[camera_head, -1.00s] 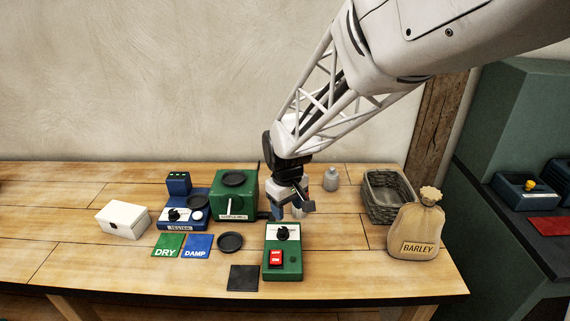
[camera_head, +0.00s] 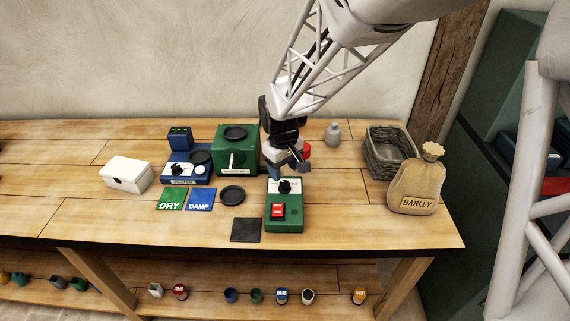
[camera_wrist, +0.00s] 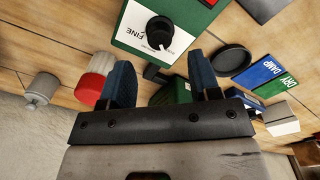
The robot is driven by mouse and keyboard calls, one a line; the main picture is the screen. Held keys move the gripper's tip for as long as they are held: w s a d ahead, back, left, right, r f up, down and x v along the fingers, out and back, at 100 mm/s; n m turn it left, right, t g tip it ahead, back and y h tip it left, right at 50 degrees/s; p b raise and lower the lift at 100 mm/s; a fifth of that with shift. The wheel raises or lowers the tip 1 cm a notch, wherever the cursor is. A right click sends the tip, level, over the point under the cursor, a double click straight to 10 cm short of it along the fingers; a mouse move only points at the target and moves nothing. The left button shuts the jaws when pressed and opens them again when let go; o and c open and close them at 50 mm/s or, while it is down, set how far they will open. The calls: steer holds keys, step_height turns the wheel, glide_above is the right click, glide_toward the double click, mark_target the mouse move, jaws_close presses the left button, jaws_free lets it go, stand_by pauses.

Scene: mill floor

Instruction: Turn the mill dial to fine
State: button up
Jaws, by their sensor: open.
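The mill dial is a black knob (camera_head: 285,186) on the upper part of a green control box (camera_head: 284,226). In the wrist view the knob (camera_wrist: 160,28) sits on a white plate with the word FINE beside it; other lettering is too small to read. I cannot tell the dial's setting. My gripper (camera_head: 287,169) is open and empty, just behind the knob in the head view. In the wrist view the two blue fingers of my gripper (camera_wrist: 161,80) point towards the knob, apart from it, with the knob roughly in line with their gap.
A red switch (camera_head: 277,210) is on the box below the dial. The green mill (camera_head: 236,157) stands left of my gripper; a red-and-white jar (camera_wrist: 97,82) is close by a finger in the wrist view. A barley sack (camera_head: 416,190) and basket (camera_head: 372,160) stand right.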

mark_target(284, 183)
steer(key=shift+f, duration=2.7)
steer(key=c, duration=0.9)
